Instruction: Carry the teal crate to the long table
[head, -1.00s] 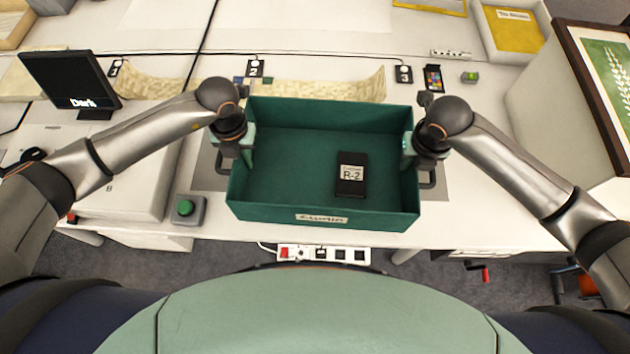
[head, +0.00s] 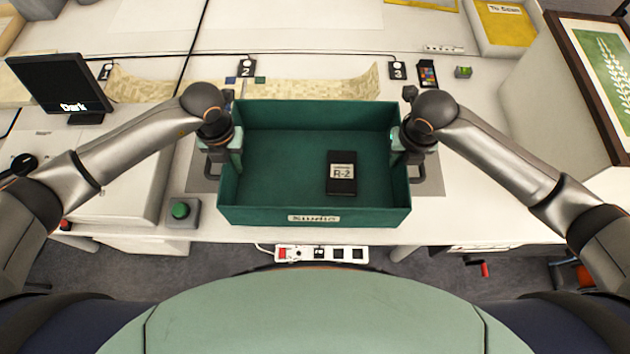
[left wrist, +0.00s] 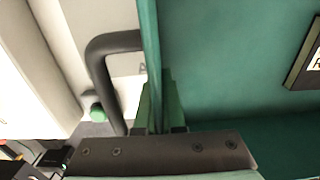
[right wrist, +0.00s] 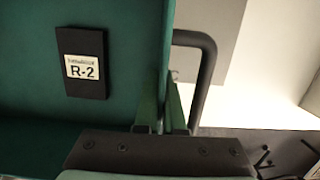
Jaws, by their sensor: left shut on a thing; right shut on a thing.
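The teal crate (head: 270,213), labelled "Studio", is in the middle of the head view, over the near part of a white table. A black box labelled R-2 (head: 342,185) lies inside it, right of centre. My left gripper (head: 232,150) is shut on the crate's left wall; the left wrist view shows its fingers (left wrist: 160,110) on either side of the wall, beside a dark handle. My right gripper (head: 398,150) is shut on the right wall, and the right wrist view shows the same grip (right wrist: 165,108). I cannot tell whether the crate's bottom touches the table.
A green button box (head: 181,211) and a dark monitor (head: 62,82) stand to the left. A patterned strip (head: 300,88) lies behind the crate. A framed green picture (head: 605,75) is at the right.

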